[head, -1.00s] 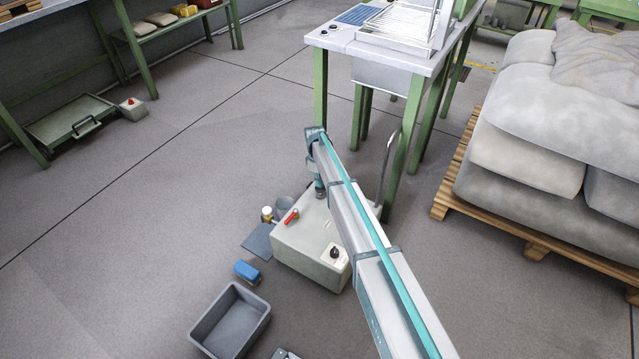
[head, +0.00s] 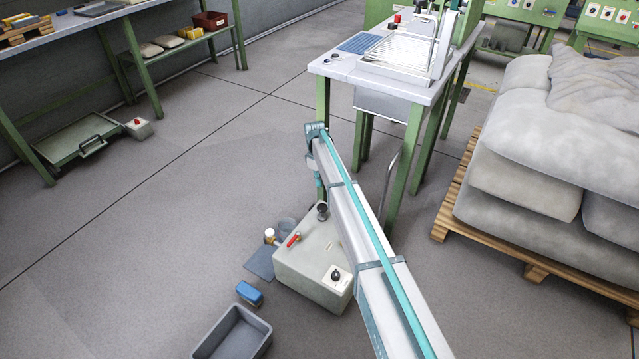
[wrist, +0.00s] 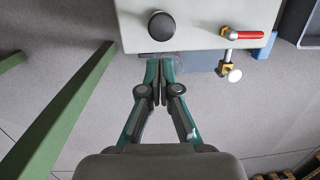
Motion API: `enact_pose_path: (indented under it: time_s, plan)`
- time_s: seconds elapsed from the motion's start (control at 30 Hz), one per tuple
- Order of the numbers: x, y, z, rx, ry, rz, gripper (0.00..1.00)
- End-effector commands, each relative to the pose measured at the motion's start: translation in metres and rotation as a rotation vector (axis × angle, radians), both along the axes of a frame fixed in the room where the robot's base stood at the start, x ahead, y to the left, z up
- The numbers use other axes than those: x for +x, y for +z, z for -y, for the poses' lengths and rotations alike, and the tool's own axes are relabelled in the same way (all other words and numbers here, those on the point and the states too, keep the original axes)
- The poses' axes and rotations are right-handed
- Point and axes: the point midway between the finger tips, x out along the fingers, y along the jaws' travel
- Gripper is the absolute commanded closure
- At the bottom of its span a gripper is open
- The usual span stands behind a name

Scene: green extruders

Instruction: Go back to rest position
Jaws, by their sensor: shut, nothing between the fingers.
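My gripper (wrist: 159,68) is shut and empty in the wrist view, its two fingertips together just short of the edge of a pale grey box. In the head view my gripper (head: 319,184) hangs small and partly hidden below the end of my outstretched arm. The box (head: 305,262) stands on the floor beneath my arm. It carries a black round knob (wrist: 161,26), which also shows in the head view (head: 322,210), and a red-handled valve (wrist: 243,34), seen in the head view too (head: 293,239). The fingertips look apart from the knob.
A green-legged table (head: 330,66) stands close behind my gripper, and one green leg (wrist: 60,115) shows at left in the wrist view. A pallet (head: 520,258) of grey sacks is at right. A grey bin (head: 236,330) and blue object (head: 249,292) lie in front. Floor at left is open.

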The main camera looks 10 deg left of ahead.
Motion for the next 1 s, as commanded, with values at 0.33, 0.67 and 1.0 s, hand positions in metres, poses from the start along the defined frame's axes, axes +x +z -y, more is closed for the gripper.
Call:
enact_pose_path:
  time_s: [0.33,0.67,1.0]
  plan:
    - [0.000,0.000,0.000,0.000,0.000,0.000,1.00]
    - [0.000,0.000,0.000,0.000,0.000,0.000,1.00]
    - [-0.032,-0.024,0.020,-0.009,-0.036,-0.036,1.00]
